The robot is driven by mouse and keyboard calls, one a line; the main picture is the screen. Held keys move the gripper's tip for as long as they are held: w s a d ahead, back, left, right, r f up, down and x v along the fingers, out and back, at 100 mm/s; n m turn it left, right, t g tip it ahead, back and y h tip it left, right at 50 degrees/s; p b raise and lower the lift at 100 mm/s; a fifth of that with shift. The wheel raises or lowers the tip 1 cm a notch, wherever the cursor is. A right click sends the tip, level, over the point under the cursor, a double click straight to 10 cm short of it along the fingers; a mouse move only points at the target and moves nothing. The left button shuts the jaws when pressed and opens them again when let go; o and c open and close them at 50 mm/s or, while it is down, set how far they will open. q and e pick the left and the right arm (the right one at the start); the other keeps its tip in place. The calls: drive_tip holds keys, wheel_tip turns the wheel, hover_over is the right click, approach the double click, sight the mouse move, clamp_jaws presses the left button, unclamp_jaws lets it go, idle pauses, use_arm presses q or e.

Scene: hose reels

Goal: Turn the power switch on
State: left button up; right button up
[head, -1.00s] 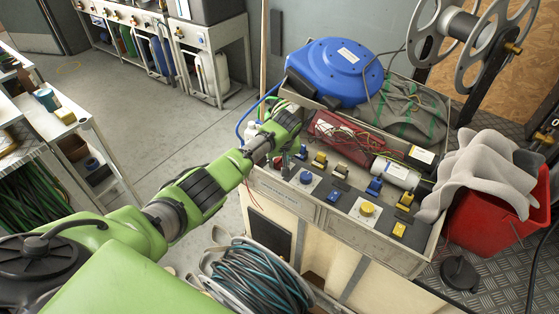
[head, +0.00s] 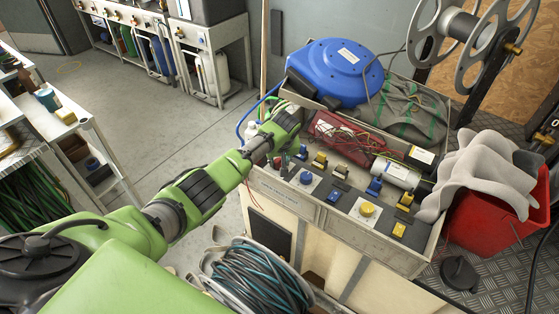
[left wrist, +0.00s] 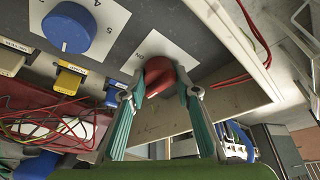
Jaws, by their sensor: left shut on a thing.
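A red rotary knob (left wrist: 160,72) sits on a white plate on the dark panel in the left wrist view. My right gripper is not in view.
A blue knob (head: 306,178) is beside the gripper, with a yellow knob (head: 367,209) and several blue and yellow switches further along. A blue hose reel (head: 335,72) and a red box with loose wires (head: 343,138) are behind. A cable reel (head: 262,280) stands in front.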

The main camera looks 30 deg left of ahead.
use_arm(q)
drive_tip(key=shift+r, duration=0.1)
drive_tip(key=shift+m+h+p, duration=0.3)
drive_tip(key=shift+m+p, duration=0.3)
drive_tip(key=shift+m, duration=0.2)
drive_tip(key=shift+a+m+t+h+p, duration=0.1)
drive_tip(key=shift+m+t+h+p, duration=0.25)
drive_tip(key=shift+m, duration=0.45)
drive_tip(key=m+h, duration=0.1)
drive_tip(key=m, duration=0.1)
drive_tip(key=shift+a+m, duration=0.1)
drive_tip(key=shift+m, duration=0.3)
drive_tip(key=shift+f+m+h+b, duration=0.2)
drive_tip(key=shift+m+h+b, duration=0.2)
drive_tip(key=shift+m, duration=0.5)
drive_tip(key=shift+a+m+h+b, duration=0.1)
drive_tip(key=shift+m+h+b, duration=0.15)
drive_tip(key=shift+m+b, duration=0.55)
drive_tip(key=shift+c, duration=0.2)
drive_tip(key=m+h+b, duration=0.1)
drive_tip(key=m+b, duration=0.2)
drive_tip(key=b, duration=0.1)
drive_tip(key=m+g+h+b, duration=0.1)
drive_tip(key=m+b, duration=0.2)
drive_tip(key=b, duration=0.1)
drive_tip(key=shift+w+f+m, duration=0.15)
drive_tip(key=shift+m, duration=0.25)
drive_tip(key=shift+r+m+g+h+b, duration=0.2)
drive_tip(key=shift+m+g+h+b, duration=0.2)
drive_tip(key=shift+m+b, duration=0.6)
